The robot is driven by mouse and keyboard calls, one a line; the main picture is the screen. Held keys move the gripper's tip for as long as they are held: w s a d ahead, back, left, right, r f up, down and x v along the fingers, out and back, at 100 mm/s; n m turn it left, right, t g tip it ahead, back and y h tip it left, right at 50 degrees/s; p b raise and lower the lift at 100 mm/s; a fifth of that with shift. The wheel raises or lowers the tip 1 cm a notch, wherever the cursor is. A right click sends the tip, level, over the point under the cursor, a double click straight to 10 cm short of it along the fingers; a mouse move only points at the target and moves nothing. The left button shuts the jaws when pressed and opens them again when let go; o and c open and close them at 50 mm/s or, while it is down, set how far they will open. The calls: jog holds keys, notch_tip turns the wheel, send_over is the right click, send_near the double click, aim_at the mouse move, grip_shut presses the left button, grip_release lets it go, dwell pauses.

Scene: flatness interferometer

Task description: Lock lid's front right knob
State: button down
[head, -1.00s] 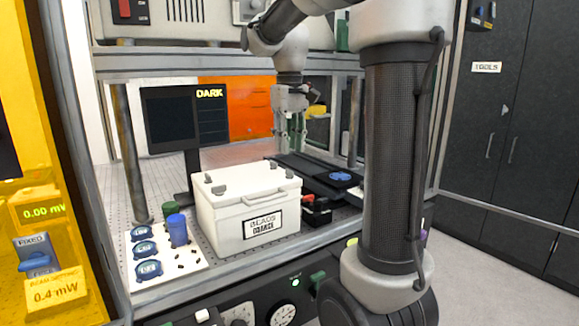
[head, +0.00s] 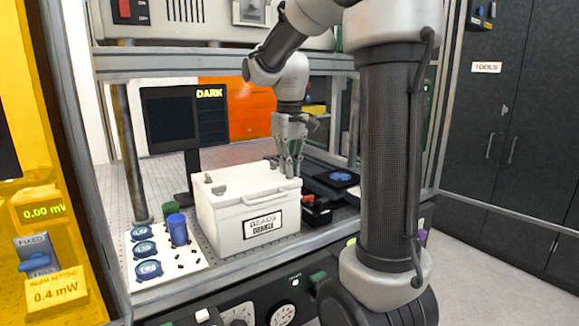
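The white box (head: 220,222) with its white lid (head: 238,182) stands on the bench, a label and a handle on its front. Two grey knobs show on the lid's left side, the back left knob (head: 209,177) and the front left knob (head: 219,189). My gripper (head: 291,171) is at the lid's front right corner, pointing down, its fingertips at the front right knob. The fingers hide that knob, so its turn and whether the fingers are closed on it cannot be made out. The back right knob is hidden or too small to tell.
A blue cylinder (head: 178,230) and several blue round pieces stand on a white board (head: 180,262) left of the box. A black monitor (head: 170,118) stands behind. A black rail with a blue disc (head: 341,177) lies to the right. A shelf edge (head: 200,62) runs above.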

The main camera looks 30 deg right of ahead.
jog(key=shift+m, duration=0.4)
jog(key=m, duration=0.3)
jog(key=shift+m, duration=0.4)
jog(key=m, duration=0.4)
jog(key=shift+m, duration=0.3)
jog(key=m, duration=0.4)
jog(key=shift+m, duration=2.1)
jog(key=c, duration=1.6)
grip_release()
jog(key=shift+r, duration=0.1)
